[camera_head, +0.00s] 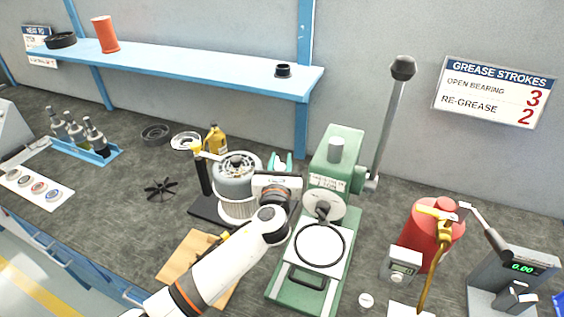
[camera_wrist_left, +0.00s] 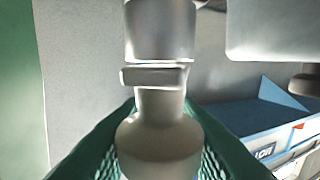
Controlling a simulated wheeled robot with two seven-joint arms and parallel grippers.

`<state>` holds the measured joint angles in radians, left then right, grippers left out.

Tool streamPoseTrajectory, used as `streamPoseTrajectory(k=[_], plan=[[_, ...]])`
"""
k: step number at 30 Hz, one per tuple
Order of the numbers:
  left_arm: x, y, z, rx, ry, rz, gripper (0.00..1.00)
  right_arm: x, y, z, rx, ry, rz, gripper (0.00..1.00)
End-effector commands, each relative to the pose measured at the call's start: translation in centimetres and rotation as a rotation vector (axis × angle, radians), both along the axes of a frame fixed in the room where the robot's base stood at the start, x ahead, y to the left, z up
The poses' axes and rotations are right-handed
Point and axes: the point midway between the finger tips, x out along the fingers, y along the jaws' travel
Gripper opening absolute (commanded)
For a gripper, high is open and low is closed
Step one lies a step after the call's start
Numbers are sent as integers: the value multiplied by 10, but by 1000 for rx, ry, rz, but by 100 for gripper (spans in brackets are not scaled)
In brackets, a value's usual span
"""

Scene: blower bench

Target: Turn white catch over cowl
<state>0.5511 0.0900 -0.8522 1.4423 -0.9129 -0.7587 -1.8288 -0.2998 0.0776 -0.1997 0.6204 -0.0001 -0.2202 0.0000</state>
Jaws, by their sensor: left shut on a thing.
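The blower (camera_head: 238,186) stands on a dark base left of centre, with a finned round top and a pale ribbed lower body. Beside it a dark post (camera_head: 205,178) has a yellow top, with a small white arm (camera_head: 211,156) reaching toward the blower; I cannot tell if this is the catch. My left gripper (camera_head: 281,163) is at the blower's right side, its wrist hiding part of that side. In the left wrist view its teal fingers close around a pale grey stepped part (camera_wrist_left: 160,138) with a collar. I cannot tell which part that is.
A green press (camera_head: 338,155) with a tall lever stands close right of my gripper. A black fan wheel (camera_head: 161,187) lies left of the blower. A wooden board (camera_head: 187,262) lies below my arm. A red canister (camera_head: 424,236) and scale (camera_head: 513,275) are at right.

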Motion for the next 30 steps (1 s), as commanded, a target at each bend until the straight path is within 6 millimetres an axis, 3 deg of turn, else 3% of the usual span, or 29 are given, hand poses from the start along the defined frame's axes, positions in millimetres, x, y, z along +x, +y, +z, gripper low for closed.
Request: streamPoseTrajectory(k=[9, 22, 23, 24, 27, 30], plan=[[0, 1, 0, 0, 1, 95, 0, 0, 0, 0, 0, 0, 1, 49], [0, 2, 0, 0, 1, 104, 0, 0, 0, 0, 0, 1, 1, 49], [0, 2, 0, 0, 1, 104, 32, 0, -1, 0, -1, 1, 1, 49], [0, 2, 0, 0, 1, 104, 39, 0, -1, 0, -1, 1, 1, 49], [0, 2, 0, 0, 1, 103, 51, 0, -2, 0, -2, 1, 2, 49], [0, 2, 0, 0, 0, 103, 51, 0, -2, 0, -2, 1, 2, 49]])
